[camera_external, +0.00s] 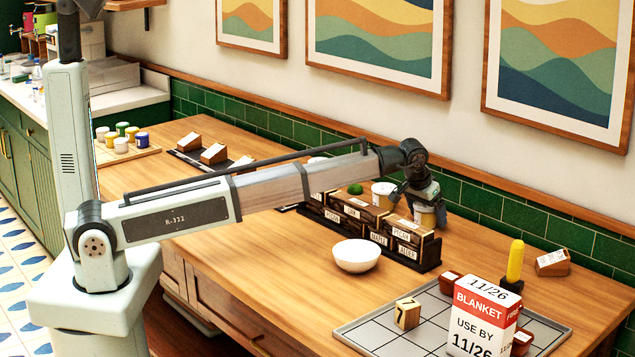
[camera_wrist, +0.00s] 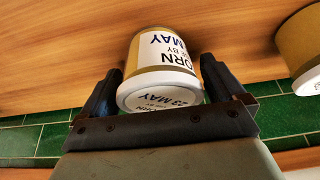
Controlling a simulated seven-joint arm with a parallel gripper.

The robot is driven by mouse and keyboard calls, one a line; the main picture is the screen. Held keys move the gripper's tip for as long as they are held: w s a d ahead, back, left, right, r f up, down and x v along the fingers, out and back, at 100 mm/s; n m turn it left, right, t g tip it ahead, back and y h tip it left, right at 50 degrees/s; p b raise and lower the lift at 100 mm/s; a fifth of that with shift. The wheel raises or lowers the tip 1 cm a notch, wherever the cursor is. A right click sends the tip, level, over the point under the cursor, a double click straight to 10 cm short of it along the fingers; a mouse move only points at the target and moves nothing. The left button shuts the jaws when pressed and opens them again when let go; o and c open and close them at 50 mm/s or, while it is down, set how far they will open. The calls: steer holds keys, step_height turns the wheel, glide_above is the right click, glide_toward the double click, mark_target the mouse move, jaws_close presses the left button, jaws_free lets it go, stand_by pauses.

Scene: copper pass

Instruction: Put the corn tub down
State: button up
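The corn tub (camera_wrist: 160,62) is tan with a white lid and a white label reading "CORN" and "23 MAY". In the wrist view it sits between the two fingers of my gripper (camera_wrist: 162,75), which close on its sides. In the external view my gripper (camera_external: 420,190) points down at the tub (camera_external: 424,216), behind the dark rack near the tiled wall. The rack partly hides the tub's lower part, so I cannot tell whether its base touches the wooden counter (camera_external: 300,270).
A second tub (camera_external: 383,194) stands left of the corn tub, also in the wrist view (camera_wrist: 300,50). The dark rack (camera_external: 425,258) holds labelled wooden blocks. A white bowl (camera_external: 356,256) stands in front. A grey gridded tray (camera_external: 385,325) carries a large "BLANKET" box (camera_external: 482,318).

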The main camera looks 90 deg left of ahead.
steer(key=v, duration=1.2)
steer(key=shift+r, duration=0.2)
stand_by(0.4)
